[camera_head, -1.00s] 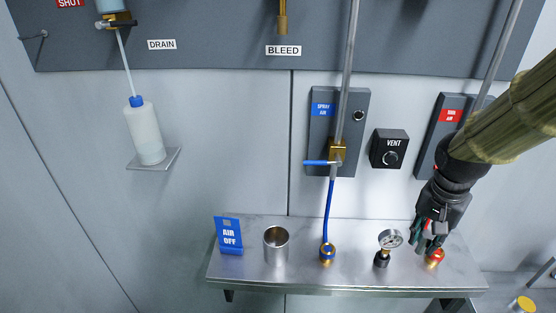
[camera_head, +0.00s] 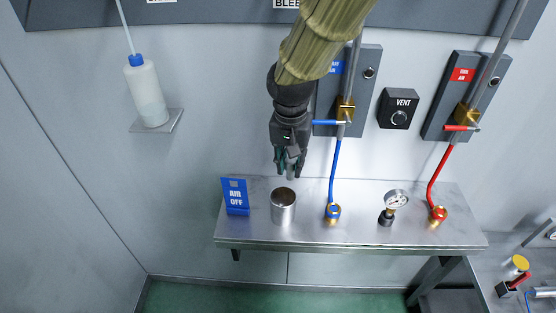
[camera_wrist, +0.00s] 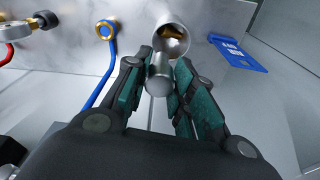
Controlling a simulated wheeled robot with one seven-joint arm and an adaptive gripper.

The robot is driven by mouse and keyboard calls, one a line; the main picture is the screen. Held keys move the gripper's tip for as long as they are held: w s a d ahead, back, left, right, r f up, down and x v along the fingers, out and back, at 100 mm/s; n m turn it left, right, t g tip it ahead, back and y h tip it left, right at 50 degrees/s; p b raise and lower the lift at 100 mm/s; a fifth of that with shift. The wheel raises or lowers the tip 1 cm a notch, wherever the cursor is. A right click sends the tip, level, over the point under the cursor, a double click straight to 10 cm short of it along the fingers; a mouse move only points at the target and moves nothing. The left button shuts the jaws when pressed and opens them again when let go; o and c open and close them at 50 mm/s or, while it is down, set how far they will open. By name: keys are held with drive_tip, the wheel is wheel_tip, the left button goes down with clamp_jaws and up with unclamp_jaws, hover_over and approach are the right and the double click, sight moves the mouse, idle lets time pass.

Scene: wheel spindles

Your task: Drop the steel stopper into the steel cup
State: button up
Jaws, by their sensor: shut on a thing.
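The steel cup (camera_head: 283,210) stands upright on the steel shelf, between the blue sign and the blue hose fitting. My gripper (camera_head: 289,172) is above the cup, pointing down, with its fingertips a little over the rim. In the wrist view my gripper (camera_wrist: 158,92) is shut on the steel stopper (camera_wrist: 158,76), a small grey cylinder between the two green-padded fingers. The cup's open mouth (camera_wrist: 171,40) lies just beyond the stopper, and something brass-coloured shows inside it. The stopper appears apart from the cup, though its end overlaps the rim in the wrist view.
The blue AIR OFF sign (camera_head: 235,197) stands left of the cup on the shelf (camera_head: 355,236). Right of the cup are the blue hose fitting (camera_head: 333,212), a gauge (camera_head: 396,200) and the red hose fitting (camera_head: 438,214). A white bottle (camera_head: 147,95) stands on a wall bracket.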

sight(290, 179)
drive_tip(key=shift+f+b, duration=2.15)
drive_tip(key=shift+f, duration=0.8)
drive_tip(key=o, duration=1.1)
drive_tip(key=shift+r, duration=0.15)
wheel_tip(290, 179, up, 12)
drive_tip(key=s, duration=0.1)
drive_tip(key=shift+s, duration=0.3)
drive_tip(key=shift+a, duration=0.1)
drive_tip(key=shift+f, duration=0.2)
